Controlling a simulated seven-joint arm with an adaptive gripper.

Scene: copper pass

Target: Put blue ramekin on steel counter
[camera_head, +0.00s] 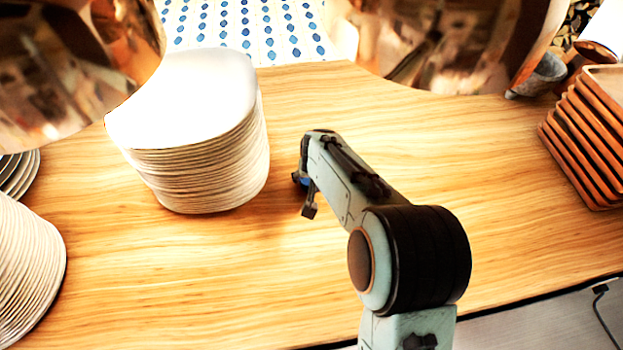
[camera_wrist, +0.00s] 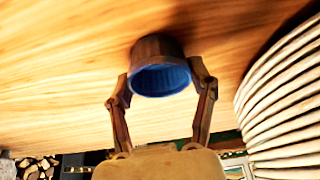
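The blue ramekin (camera_wrist: 160,78) shows in the wrist view, with a blue inside and a dark brown outside. Its open rim faces the wrist camera. My gripper (camera_wrist: 160,80) has one finger on each side of it, fingertips close against its wall. I cannot tell whether they press on it or whether it is lifted. In the head view my gripper (camera_head: 306,182) is just right of the tall plate stack, and only a small patch of the blue ramekin (camera_head: 302,180) shows there. A grey surface at the lower right, apparently the steel counter (camera_head: 530,325), is partly cut off.
A tall stack of white plates (camera_head: 205,165) stands close left of my gripper. More plates (camera_head: 30,265) stand at the left edge. Wooden trays (camera_head: 585,135) and a grey bowl (camera_head: 540,75) are at the right. Large copper shapes (camera_head: 440,45) hang overhead. The wooden top (camera_head: 480,190) is clear right of my arm.

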